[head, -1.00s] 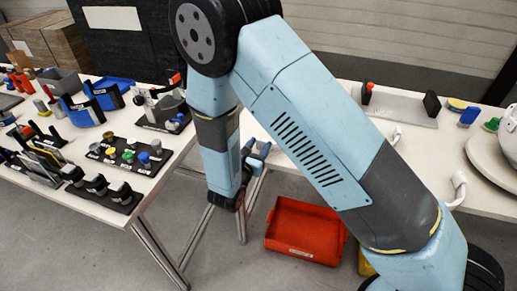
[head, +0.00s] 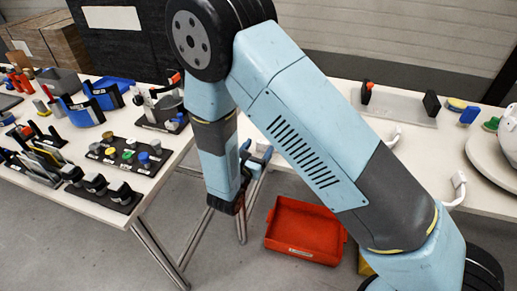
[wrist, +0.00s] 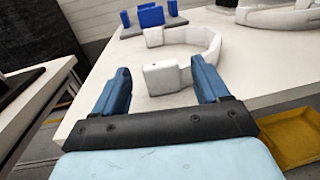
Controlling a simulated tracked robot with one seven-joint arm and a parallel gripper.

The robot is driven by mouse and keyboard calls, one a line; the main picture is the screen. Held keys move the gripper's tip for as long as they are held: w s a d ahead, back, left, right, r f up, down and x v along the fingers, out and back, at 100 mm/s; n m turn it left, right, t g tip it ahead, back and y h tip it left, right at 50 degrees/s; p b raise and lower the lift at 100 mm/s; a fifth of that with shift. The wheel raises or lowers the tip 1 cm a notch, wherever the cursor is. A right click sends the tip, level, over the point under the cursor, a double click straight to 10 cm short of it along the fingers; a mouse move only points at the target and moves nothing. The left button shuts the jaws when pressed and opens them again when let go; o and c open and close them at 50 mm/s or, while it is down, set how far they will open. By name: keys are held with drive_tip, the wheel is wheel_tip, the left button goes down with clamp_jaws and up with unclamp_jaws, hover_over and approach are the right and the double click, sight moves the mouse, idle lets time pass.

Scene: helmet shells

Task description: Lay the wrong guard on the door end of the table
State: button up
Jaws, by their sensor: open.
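In the wrist view a white C-shaped guard (wrist: 205,42) with a square block at each end lies on a white table (wrist: 105,125). My gripper (wrist: 161,72) is open, with two blue fingers. The guard's near block shows between the fingers, close to the right one; I cannot tell if they touch. In the head view my gripper (head: 258,157) is partly hidden behind my forearm, by the table's left end. White pieces (head: 396,137) show beside my arm there; I cannot tell if they belong to this guard. Nothing visible marks which table end is the door end.
A left table (head: 112,202) holds blue curved guards (head: 84,110), a tray of coloured knobs (head: 128,155) and other fixtures. A red bin (head: 305,232) stands on the floor. A grey fixture with black posts (head: 400,106) and white shells (head: 495,150) stand on the right table.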

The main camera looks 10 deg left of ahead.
drive_tip(key=v, duration=1.1)
drive_tip(key=shift+s, duration=0.2)
drive_tip(key=shift+r, duration=0.1)
drive_tip(key=w+d+r+m+g+h, duration=0.35)
drive_tip(key=d+r+m+g, duration=0.25)
drive_tip(key=d+r+m, duration=0.45)
drive_tip(key=w+d+r+m+g+h, duration=0.35)
drive_tip(key=d+r+m+g, duration=0.3)
drive_tip(key=d, duration=0.75)
drive_tip(key=s+d+r+m+y, duration=1)
drive_tip(key=s+d+r+m, duration=0.3)
drive_tip(key=d+r+m, duration=0.3)
drive_tip(key=shift+s+m+y, duration=0.15)
drive_tip(key=shift+m+y, duration=0.15)
drive_tip(key=shift+y, duration=0.1)
